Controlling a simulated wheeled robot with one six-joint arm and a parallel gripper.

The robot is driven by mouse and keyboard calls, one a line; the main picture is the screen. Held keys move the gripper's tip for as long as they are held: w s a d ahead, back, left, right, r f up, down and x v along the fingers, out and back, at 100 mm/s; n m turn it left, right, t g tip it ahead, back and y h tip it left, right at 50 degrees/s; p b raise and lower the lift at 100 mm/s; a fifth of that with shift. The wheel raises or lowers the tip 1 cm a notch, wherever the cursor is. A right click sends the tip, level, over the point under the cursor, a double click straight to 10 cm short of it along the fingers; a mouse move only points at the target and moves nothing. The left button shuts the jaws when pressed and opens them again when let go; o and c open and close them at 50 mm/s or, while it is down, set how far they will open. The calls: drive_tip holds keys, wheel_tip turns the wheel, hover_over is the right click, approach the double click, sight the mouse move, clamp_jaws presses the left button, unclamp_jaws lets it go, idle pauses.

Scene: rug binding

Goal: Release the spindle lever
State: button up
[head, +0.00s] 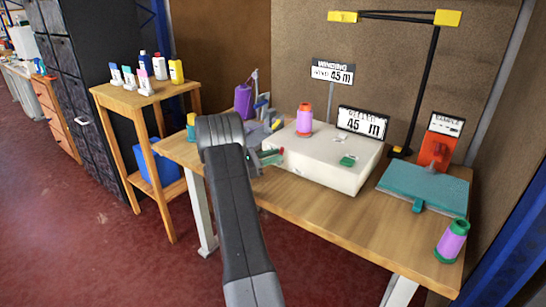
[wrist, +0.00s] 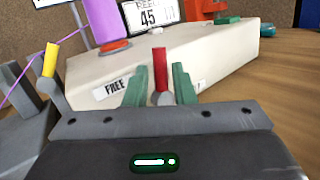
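The red spindle lever (wrist: 160,70) stands upright on the front of the white machine box (wrist: 225,62), rising from a round grey pivot. A "FREE" label (wrist: 113,88) is to its left; a label on its right is mostly hidden by a finger. My gripper (wrist: 159,85) is open, with one green finger on each side of the lever and a visible gap at both sides. In the head view my gripper (head: 268,157) is at the left front of the white box (head: 335,165), and my arm hides part of the area.
A grey device with a yellow-tipped lever (wrist: 50,60) stands close on the left. A teal pad (head: 425,186) and another cone (head: 452,241) are to the right. The table front (head: 345,225) is clear.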

drive_tip(key=shift+a, duration=0.1)
drive_tip(key=v, duration=1.3)
drive_tip(key=shift+s+a, duration=0.15)
drive_tip(key=shift+a, duration=0.15)
drive_tip(key=shift+d, duration=0.1)
drive_tip(key=x, duration=1.3)
drive_tip(key=shift+d, duration=0.35)
drive_tip(key=shift+a, duration=0.15)
